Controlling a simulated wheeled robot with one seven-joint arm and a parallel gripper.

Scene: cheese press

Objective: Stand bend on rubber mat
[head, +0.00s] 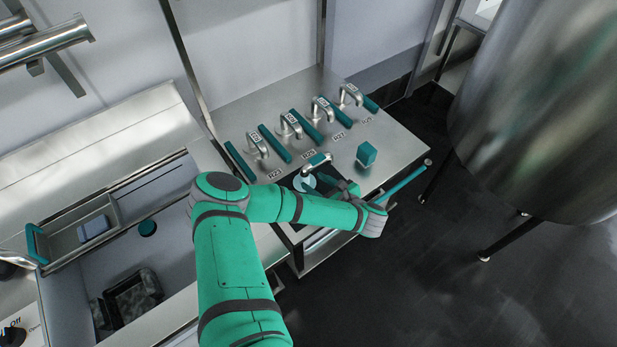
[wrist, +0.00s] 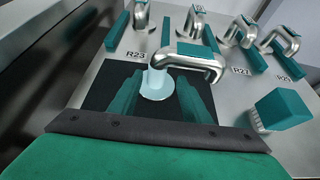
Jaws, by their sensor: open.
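A steel pipe bend (wrist: 188,58) with a teal-marked top stands upright on its pale round flange on the black rubber mat (wrist: 95,88). Its free end points right in the wrist view. In the head view the bend (head: 316,160) shows just beyond my wrist, and the mat (head: 286,182) is mostly hidden by my arm. My gripper (wrist: 160,84) is open, with one teal finger on each side of the bend's flanged foot. I cannot tell whether either finger touches it. The gripper (head: 322,182) is partly hidden in the head view.
Several similar bends (head: 290,125) stand in a row behind, between teal bars, with labels such as R23 (wrist: 133,56). A teal block-topped brush (head: 366,154) stands right of the mat. A sink (head: 150,265) lies left. A large steel vat (head: 545,110) stands right.

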